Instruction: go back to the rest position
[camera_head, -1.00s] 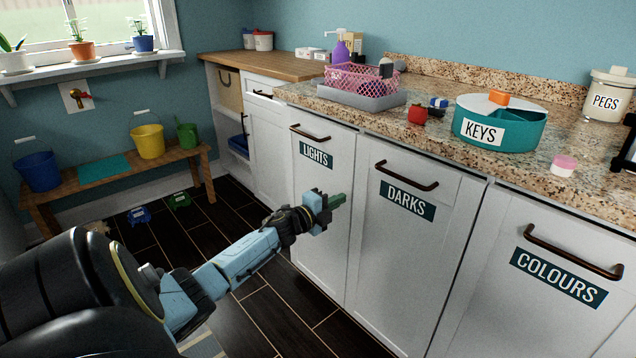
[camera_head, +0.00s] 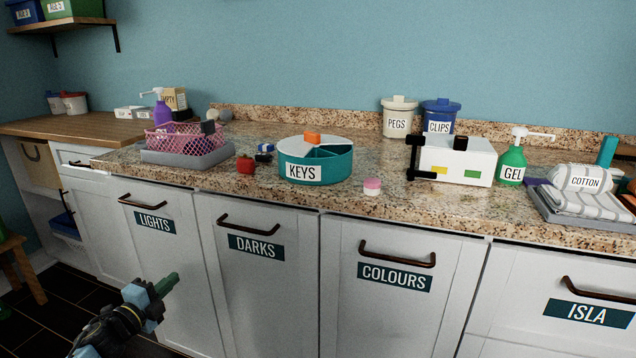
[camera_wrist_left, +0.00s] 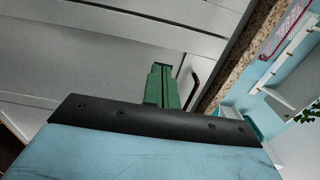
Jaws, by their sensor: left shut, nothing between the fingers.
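My left gripper (camera_head: 168,285) shows at the lower left of the head view, its green fingers together with nothing between them. It is in front of the cabinet doors, below the LIGHTS label (camera_head: 155,223), and apart from the handles. In the left wrist view the green fingers (camera_wrist_left: 161,87) point toward the pale cabinet fronts, with a dark handle (camera_wrist_left: 191,88) beyond them. My right gripper is in neither view.
A granite counter (camera_head: 400,206) runs above the doors. On it stand a pink basket (camera_head: 178,137), the KEYS tub (camera_head: 316,170), a white box (camera_head: 455,160) and a green GEL bottle (camera_head: 513,163). Door handles stick out, such as the COLOURS handle (camera_head: 398,260). A wooden stool or bench leg (camera_head: 30,275) is at left.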

